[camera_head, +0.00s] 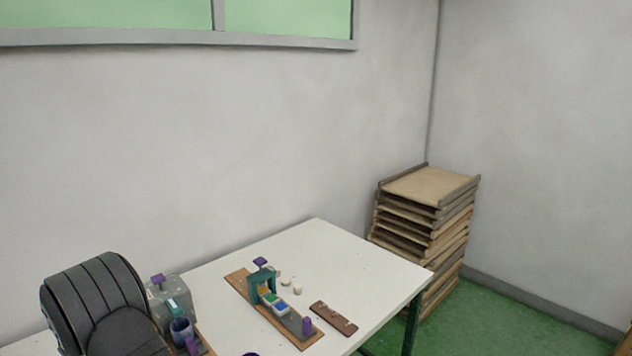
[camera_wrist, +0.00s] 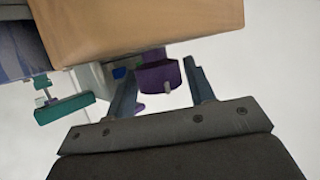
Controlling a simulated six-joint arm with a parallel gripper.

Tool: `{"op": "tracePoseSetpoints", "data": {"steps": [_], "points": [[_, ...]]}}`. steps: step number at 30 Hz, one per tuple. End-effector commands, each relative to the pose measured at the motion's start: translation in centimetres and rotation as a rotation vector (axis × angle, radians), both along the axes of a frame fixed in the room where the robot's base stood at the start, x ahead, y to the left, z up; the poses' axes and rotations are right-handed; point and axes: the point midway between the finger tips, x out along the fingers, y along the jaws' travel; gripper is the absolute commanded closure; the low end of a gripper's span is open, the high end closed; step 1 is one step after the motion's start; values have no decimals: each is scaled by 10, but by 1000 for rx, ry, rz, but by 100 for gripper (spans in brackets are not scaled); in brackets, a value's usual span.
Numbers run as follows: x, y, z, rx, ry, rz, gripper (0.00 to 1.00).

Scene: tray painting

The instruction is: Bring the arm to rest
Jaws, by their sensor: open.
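My gripper (camera_wrist: 159,66) shows in the wrist view with its two dark fingers spread apart. A purple part (camera_wrist: 156,76) with a small pale peg appears between the fingertips. I cannot tell whether it lies between them or beyond them, but the fingers are not closed on it. A large tan-brown block (camera_wrist: 150,22) fills the top of the wrist view, close to the fingertips. I cannot make out my gripper in the head view.
A white table (camera_head: 318,247) carries a wooden board (camera_head: 236,279) with a teal frame (camera_head: 254,289) and coloured blocks. A brown strip (camera_head: 334,318) lies beside it. A dark ribbed rounded shape (camera_head: 92,295) stands at left. Stacked wooden trays (camera_head: 430,187) stand beyond the table.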

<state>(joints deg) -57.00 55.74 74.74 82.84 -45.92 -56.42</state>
Motion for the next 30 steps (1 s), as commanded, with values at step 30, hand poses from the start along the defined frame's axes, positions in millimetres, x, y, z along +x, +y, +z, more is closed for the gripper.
{"op": "tracePoseSetpoints", "data": {"steps": [30], "points": [[-84,-26,37,1,-1,190,51]]}}
